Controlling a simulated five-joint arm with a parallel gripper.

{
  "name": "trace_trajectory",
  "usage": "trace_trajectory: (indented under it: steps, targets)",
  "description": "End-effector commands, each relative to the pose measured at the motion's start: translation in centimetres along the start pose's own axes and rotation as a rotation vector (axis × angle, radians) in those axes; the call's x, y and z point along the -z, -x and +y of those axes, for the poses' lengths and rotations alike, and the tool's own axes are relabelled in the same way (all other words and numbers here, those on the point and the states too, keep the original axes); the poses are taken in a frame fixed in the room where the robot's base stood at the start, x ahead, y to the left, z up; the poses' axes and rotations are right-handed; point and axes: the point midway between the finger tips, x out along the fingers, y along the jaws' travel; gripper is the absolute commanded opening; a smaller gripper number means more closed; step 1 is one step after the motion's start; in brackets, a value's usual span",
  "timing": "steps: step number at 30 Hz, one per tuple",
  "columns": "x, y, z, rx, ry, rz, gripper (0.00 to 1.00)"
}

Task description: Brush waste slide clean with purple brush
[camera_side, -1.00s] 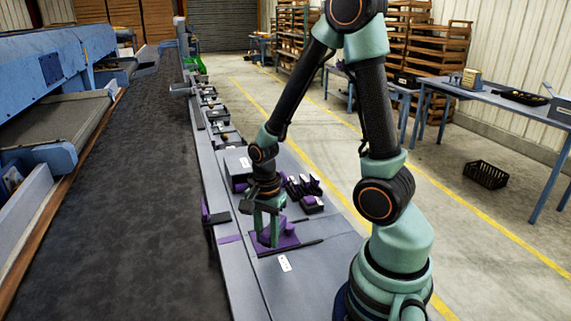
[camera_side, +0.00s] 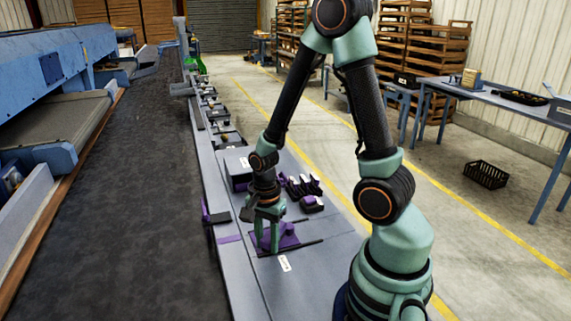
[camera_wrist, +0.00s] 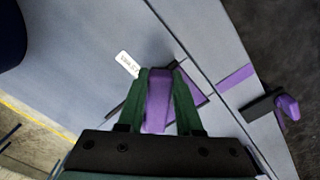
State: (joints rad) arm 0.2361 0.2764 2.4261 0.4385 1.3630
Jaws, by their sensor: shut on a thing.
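My gripper (camera_side: 267,246) is low over the near part of the grey bench, its green fingers on either side of a purple handle (camera_wrist: 158,100), which I take to be the purple brush. It is shut on this handle. In the side view the fingers stand over a dark-edged purple pad (camera_side: 290,242), and the handle's lower end is hidden. I cannot pick out the waste slide with certainty. A dark piece with a purple end (camera_side: 215,217) sits at the bench's left edge; it also shows in the wrist view (camera_wrist: 287,107).
A grey box (camera_side: 238,163) and several black-and-purple items (camera_side: 303,189) stand on the bench behind my gripper. A white label (camera_side: 284,263) and a purple stripe (camera_side: 229,239) mark the bench. The bench front is clear. A dark belt (camera_side: 130,200) runs along the left.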

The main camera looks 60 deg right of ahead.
Motion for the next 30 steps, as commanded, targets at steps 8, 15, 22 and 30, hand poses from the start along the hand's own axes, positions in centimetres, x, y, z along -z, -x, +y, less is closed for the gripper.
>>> trace_trajectory:
  steps: [8, 15, 22, 30]
  targets:
    - [0.0, -0.5, 0.0, -0.001, 0.000, 0.000, 0.00]
    - [0.0, -1.0, 0.0, 0.000, 0.000, 0.000, 0.00]
    - [0.0, -1.4, 0.0, -0.001, 0.000, 0.000, 0.00]
    - [0.0, -1.9, 0.0, 0.000, 0.000, 0.000, 0.00]
